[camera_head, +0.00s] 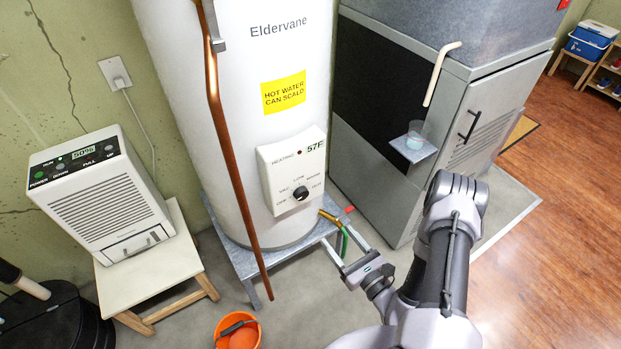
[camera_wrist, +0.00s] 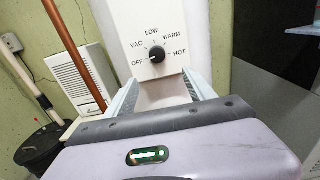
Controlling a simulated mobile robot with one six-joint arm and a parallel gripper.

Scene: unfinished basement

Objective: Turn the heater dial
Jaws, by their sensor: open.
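The heater dial (camera_head: 300,193) is a small black knob on the white control panel (camera_head: 283,165) of the tall white water heater (camera_head: 262,60). In the wrist view the dial (camera_wrist: 157,54) sits below an arc of labels: OFF, VAC, LOW, WARM, HOT. I cannot tell for sure which label its mark faces. The panel's display reads 57F. My gripper (camera_head: 345,244) is open and empty, below and to the right of the dial, apart from it. In the wrist view its two fingers (camera_wrist: 161,82) stand spread, with the dial above and between them.
A copper pipe (camera_head: 227,140) runs down the heater's front left. A brass valve (camera_head: 329,216) sticks out near its base, close to my gripper. A grey furnace cabinet (camera_head: 405,160) with a small shelf (camera_head: 413,147) stands right. A dehumidifier (camera_head: 98,192) and orange bucket (camera_head: 238,334) are left.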

